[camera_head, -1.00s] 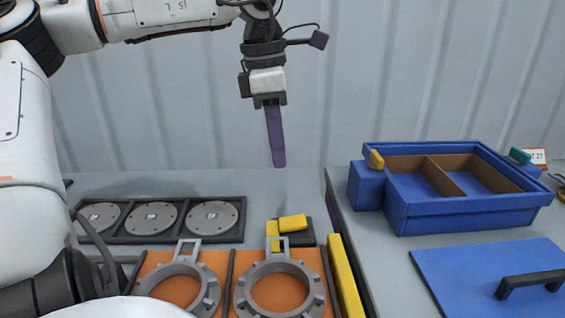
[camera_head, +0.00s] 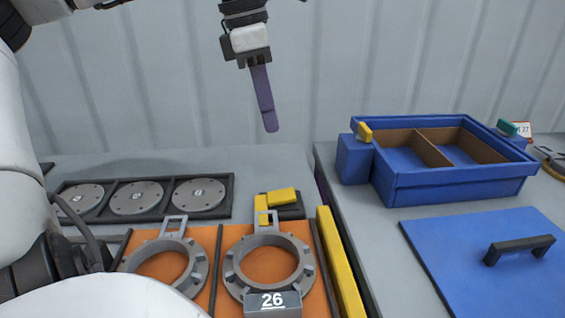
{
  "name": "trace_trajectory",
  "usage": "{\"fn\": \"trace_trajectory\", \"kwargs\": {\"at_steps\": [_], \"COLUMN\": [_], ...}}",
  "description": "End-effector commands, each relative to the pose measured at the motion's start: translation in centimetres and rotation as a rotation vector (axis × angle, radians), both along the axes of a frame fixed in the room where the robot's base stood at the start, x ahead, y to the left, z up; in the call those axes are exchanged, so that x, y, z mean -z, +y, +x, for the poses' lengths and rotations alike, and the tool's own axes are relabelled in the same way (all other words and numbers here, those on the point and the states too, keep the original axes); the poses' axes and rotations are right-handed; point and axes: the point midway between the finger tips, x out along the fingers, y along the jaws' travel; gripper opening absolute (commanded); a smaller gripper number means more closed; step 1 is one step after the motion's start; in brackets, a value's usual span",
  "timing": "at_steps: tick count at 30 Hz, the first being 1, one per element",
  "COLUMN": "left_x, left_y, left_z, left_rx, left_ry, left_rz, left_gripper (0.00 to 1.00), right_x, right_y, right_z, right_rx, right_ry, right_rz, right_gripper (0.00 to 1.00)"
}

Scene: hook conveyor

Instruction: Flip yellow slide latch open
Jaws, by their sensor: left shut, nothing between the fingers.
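My left gripper (camera_head: 270,127) hangs from above, left of the picture's middle. Its long purple fingers are shut with nothing between them, and they point down in front of the ribbed wall, apart from everything on the bench. A yellow latch piece (camera_head: 281,198) lies slightly tilted on a dark block behind the right ring. Another yellow piece (camera_head: 261,208) stands beside it at the ring's upright loop. A small yellow tab (camera_head: 364,132) also sits on the blue box's left corner; I cannot tell which of these is the slide latch. My right gripper is not in view.
Two grey rings, left (camera_head: 169,268) and right (camera_head: 228,267), sit on orange plates. A yellow bar (camera_head: 341,262) runs to their right. A rack of metal discs (camera_head: 135,198) is at left. A blue divided box (camera_head: 455,185) and blue lid (camera_head: 480,255) are at right.

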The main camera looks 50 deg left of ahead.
Motion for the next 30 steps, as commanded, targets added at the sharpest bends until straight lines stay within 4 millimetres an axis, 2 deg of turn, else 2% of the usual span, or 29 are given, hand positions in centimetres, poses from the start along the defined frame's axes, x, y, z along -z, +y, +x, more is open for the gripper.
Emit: {"fn": "trace_trajectory", "kwargs": {"at_steps": [4,7,15,21,25,30], "left_x": [0.9,2.4,8.1,11.6,13.0,13.7], "left_y": [-0.1,-0.3,-1.0,-1.3,-1.4,-1.5], "left_z": [0.1,0.3,1.1,1.7,2.0,2.1], "left_rx": [0.001,0.001,0.002,0.0,-0.001,-0.001], "left_ry": [0.003,0.004,0.005,0.004,0.002,0.0], "left_rz": [-0.002,-0.001,-0.002,-0.001,0.0,0.0], "left_gripper": [0.0,0.0,0.0,0.0,0.0,0.0], "right_x": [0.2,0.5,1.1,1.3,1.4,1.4], "right_y": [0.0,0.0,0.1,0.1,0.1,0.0], "right_z": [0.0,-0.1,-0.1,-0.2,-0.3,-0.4], "right_rx": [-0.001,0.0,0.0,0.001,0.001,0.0], "right_ry": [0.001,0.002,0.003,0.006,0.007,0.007], "right_rz": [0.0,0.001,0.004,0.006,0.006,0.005], "right_gripper": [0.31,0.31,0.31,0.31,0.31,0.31]}}
